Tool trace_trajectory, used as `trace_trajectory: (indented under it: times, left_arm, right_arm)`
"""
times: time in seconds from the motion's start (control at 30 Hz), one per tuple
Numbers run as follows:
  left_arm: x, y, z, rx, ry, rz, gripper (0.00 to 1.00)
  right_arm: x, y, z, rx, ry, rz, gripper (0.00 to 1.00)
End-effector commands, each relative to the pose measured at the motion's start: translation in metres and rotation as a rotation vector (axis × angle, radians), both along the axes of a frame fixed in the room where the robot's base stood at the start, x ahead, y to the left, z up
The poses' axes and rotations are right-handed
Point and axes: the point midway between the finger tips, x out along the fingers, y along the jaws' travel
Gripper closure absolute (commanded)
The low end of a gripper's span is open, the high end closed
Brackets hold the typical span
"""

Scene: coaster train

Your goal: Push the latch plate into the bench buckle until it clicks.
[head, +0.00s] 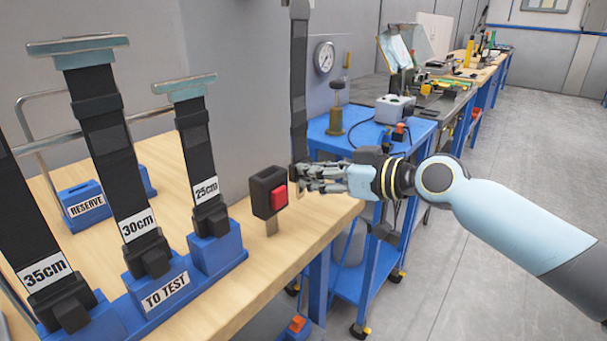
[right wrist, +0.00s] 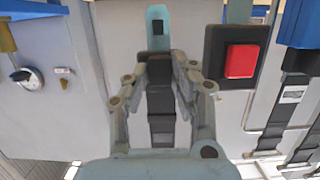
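The bench buckle (head: 268,190) is a black block with a red button, on a short metal stalk at the bench's right edge. It also shows in the right wrist view (right wrist: 234,58). My right gripper (head: 306,180) is just right of it. In the right wrist view its fingers (right wrist: 160,72) are closed about the black body of the latch plate. The latch plate's metal tongue (right wrist: 157,32), with a dark slot, sticks out beyond the fingers, beside the buckle and apart from it. A black strap (head: 299,85) hangs from above to the gripper. My left gripper is out of view.
A blue "TO TEST" rack (head: 205,275) holds upright straps labelled 35cm, 30cm and 25cm on the wooden bench (head: 270,250). A blue "RESERVE" block (head: 88,212) stands behind. A blue trolley (head: 350,140) is beyond the gripper. Grey floor lies to the right.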

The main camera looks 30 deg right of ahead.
Motion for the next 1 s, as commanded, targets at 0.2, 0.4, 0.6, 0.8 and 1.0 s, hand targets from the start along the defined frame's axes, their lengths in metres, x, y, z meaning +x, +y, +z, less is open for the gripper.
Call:
trace_trajectory:
  times: [0.2, 0.4, 0.6, 0.8, 1.0]
  left_arm:
    - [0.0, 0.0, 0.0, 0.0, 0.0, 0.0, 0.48]
    - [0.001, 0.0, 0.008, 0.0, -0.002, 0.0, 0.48]
    - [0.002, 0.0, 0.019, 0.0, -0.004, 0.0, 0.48]
    - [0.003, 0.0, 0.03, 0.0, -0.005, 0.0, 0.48]
    - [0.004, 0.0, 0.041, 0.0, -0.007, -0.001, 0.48]
  right_arm:
    - [0.0, 0.0, 0.0, 0.0, -0.001, 0.0, 1.0]
    - [0.0, 0.0, 0.011, 0.0, -0.002, 0.0, 1.0]
    - [0.0, 0.0, 0.025, -0.001, -0.004, 0.0, 1.0]
    - [0.0, 0.0, 0.038, 0.0, -0.003, 0.0, 1.0]
    - [0.0, 0.0, 0.051, 0.0, -0.003, 0.0, 1.0]
